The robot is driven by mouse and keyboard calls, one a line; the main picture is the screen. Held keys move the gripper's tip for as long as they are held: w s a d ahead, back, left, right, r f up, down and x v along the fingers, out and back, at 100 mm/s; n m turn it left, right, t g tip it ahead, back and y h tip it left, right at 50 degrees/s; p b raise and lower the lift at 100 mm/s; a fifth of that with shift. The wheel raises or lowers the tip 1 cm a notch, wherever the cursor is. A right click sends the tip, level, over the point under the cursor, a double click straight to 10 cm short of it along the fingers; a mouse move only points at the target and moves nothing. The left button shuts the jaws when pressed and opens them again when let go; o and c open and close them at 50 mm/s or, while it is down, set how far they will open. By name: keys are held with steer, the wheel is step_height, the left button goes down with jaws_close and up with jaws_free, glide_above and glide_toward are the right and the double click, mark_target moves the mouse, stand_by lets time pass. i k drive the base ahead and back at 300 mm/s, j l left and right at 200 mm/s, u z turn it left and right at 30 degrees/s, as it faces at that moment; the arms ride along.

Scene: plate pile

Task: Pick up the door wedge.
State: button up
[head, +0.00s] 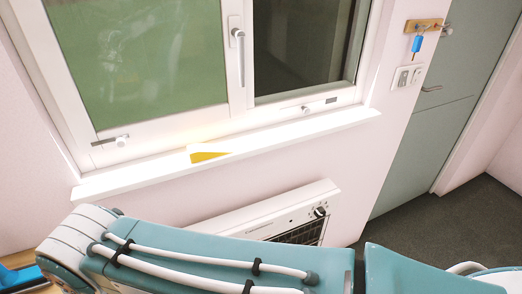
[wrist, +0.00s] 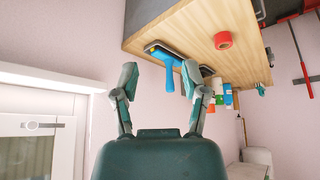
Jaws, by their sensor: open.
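The door wedge, a yellow wedge-shaped piece (head: 210,156), lies on the white windowsill (head: 290,133) below the window in the head view. I do not make it out in the wrist view. My gripper (wrist: 160,78) shows in the wrist view with its two fingers spread apart and nothing between them. It faces a wooden worktop, away from the wedge. The head view shows my arm across the bottom, but not the gripper's fingers.
A white heater (head: 265,215) is on the wall below the sill. In the wrist view, the wooden worktop (wrist: 185,35) holds a blue-handled tool (wrist: 165,75), a red roll (wrist: 223,40) and several bottles. A grey-green door (head: 430,110) stands at the right, with dark floor (head: 440,220) near it.

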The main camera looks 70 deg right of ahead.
mark_target(197, 152)
steer(key=l+z, duration=0.15)
steer(key=z, duration=1.15)
steer(key=i+j+z, duration=0.1)
steer(key=z, duration=0.3)
steer(key=i+j+z, duration=0.1)
steer(key=z, duration=0.35)
steer(key=k+j+u, duration=0.15)
steer(key=u, duration=0.25)
